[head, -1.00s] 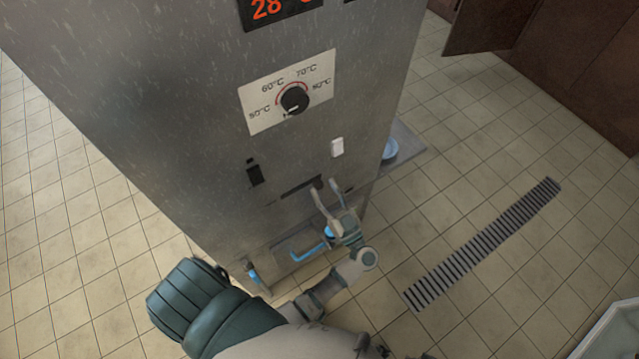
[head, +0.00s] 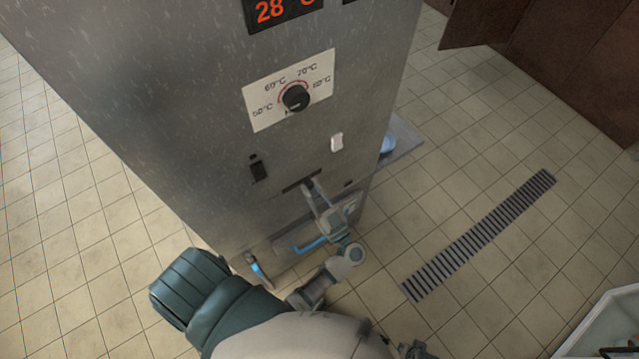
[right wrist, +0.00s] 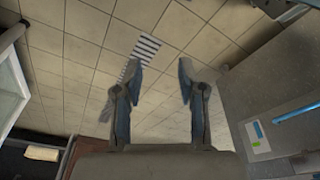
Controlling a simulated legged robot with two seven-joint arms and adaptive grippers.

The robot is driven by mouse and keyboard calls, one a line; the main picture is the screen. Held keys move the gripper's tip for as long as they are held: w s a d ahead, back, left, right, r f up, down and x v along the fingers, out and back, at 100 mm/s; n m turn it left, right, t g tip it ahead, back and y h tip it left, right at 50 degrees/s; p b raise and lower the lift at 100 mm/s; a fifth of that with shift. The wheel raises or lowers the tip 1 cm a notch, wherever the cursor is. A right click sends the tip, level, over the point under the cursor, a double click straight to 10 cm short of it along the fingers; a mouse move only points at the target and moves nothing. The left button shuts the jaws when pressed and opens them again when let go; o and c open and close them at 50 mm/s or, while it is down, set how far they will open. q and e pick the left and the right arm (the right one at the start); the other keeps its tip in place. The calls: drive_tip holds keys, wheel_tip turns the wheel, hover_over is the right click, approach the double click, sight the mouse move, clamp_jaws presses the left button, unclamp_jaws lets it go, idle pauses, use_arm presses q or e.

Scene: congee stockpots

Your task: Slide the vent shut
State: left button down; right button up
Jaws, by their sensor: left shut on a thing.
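The vent (head: 292,186) is a dark narrow slot low on the front of a tall steel cabinet. A small dark slider tab (head: 309,184) is towards the slot's right part, mostly hidden by my fingers. My left gripper (head: 311,190) is shut on this tab, its fingers pointing up at the slot. My right gripper (right wrist: 158,72) is open and empty in the right wrist view, its fingers apart over the tiled floor, with the cabinet to the right.
A temperature knob (head: 296,98), a white switch (head: 337,142) and a black switch (head: 259,170) are above the vent. Blue handles (head: 312,245) are below it. A floor drain grate (head: 480,235) lies to the right on clear tiles.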

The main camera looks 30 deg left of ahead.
sight(287, 188)
use_arm(q)
drive_tip(key=s+p, duration=0.1)
drive_tip(key=s+a, duration=0.1)
drive_tip(key=s, duration=0.1)
drive_tip(key=s+a+p, duration=0.1)
drive_tip(key=s, duration=0.1)
drive_tip(key=shift+p, duration=0.35)
drive_tip(key=shift+s+a+f, duration=0.1)
drive_tip(key=shift+s+f, duration=0.05)
use_arm(e)
drive_tip(key=s+f, duration=0.3)
drive_tip(key=f, duration=0.5)
drive_tip(key=shift+d+f, duration=0.2)
drive_tip(key=shift+s, duration=0.15)
use_arm(q)
drive_tip(key=c, duration=1.1)
unclamp_jaws()
drive_tip(key=shift+s, duration=0.1)
drive_tip(key=shift+o, duration=0.5)
use_arm(e)
drive_tip(key=shift+s, duration=0.1)
